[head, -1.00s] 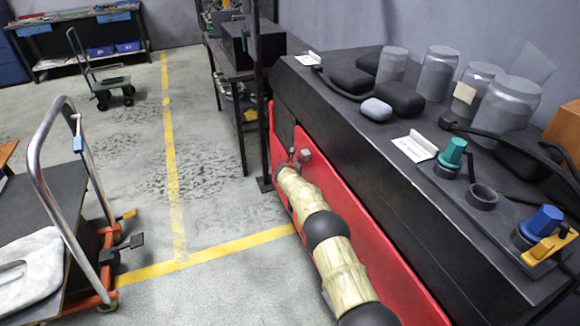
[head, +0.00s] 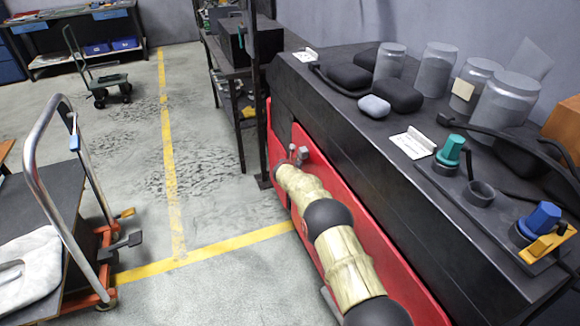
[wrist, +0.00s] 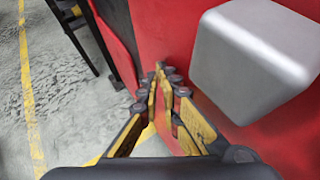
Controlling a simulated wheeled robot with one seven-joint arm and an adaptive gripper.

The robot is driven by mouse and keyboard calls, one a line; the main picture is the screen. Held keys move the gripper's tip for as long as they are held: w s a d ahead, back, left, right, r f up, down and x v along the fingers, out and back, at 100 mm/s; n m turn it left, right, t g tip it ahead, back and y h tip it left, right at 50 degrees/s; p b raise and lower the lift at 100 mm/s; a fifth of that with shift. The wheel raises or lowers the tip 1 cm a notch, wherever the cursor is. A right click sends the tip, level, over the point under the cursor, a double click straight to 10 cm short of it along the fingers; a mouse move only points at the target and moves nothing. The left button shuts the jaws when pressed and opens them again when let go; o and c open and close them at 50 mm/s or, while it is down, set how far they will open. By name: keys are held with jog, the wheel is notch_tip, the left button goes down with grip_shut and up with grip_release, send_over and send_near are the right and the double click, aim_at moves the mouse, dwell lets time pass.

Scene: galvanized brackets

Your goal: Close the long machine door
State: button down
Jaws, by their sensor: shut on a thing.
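The long machine door (head: 375,247) is a long red panel on the side of the black machine (head: 340,110). A dark gap shows at its far end, beside a narrow red strip (head: 275,130). My gripper (head: 297,153) is at the far upper part of the door. In the wrist view my gripper (wrist: 161,80) has its yellow-edged fingers nearly together, close against the red door (wrist: 180,40). The part they grip is hidden between them. A grey metal block (wrist: 255,60) stands out from the door just right of the fingers.
Jars (head: 505,108), black pads and a green knob (head: 450,150) stand on the machine top. A dark shelf rack (head: 240,90) is beyond the far end. A trolley (head: 60,200) stands at left. The floor between, with yellow lines, is clear.

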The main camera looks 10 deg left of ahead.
jog(key=a+v, duration=0.1)
jog(key=v, duration=0.8)
jog(key=shift+s+a+f, duration=0.2)
jog(key=shift+f, duration=0.15)
